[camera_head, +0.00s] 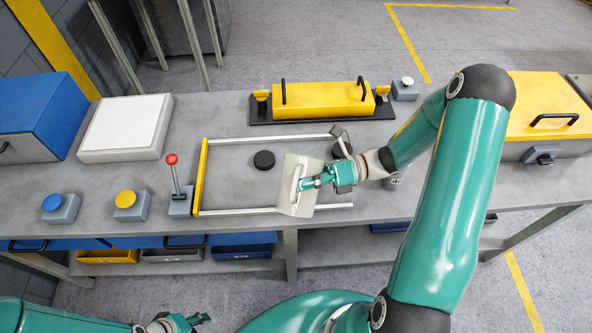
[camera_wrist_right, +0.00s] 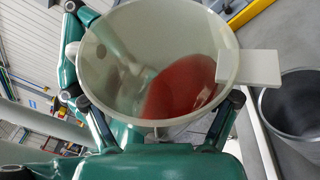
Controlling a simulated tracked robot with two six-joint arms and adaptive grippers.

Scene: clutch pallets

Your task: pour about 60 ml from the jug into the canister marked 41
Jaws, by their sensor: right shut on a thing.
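The cream jug (camera_head: 301,207) is held above the table, left of my right wrist. My right gripper (camera_head: 308,183) is shut on it at the handle side. In the right wrist view the jug (camera_wrist_right: 110,60) is open towards the camera, with red liquid pooled inside. Its spout (camera_wrist_right: 248,68) points right, near an open grey container (camera_wrist_right: 293,108) with a dark inside; no number shows on it. In the head view a grey canister (camera_head: 396,181) with a partly visible dark marking is mostly hidden behind my right wrist. My left gripper (camera_head: 200,321) is low at the bottom edge, its jaws unclear.
A black disc (camera_head: 264,160) lies inside a frame with a yellow bar (camera_head: 201,177). A red-knobbed lever (camera_head: 172,160) and a yellow button box (camera_head: 126,200) stand left. A yellow-topped fixture (camera_head: 325,92) is behind. A yellow-lidded box (camera_head: 548,100) is right.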

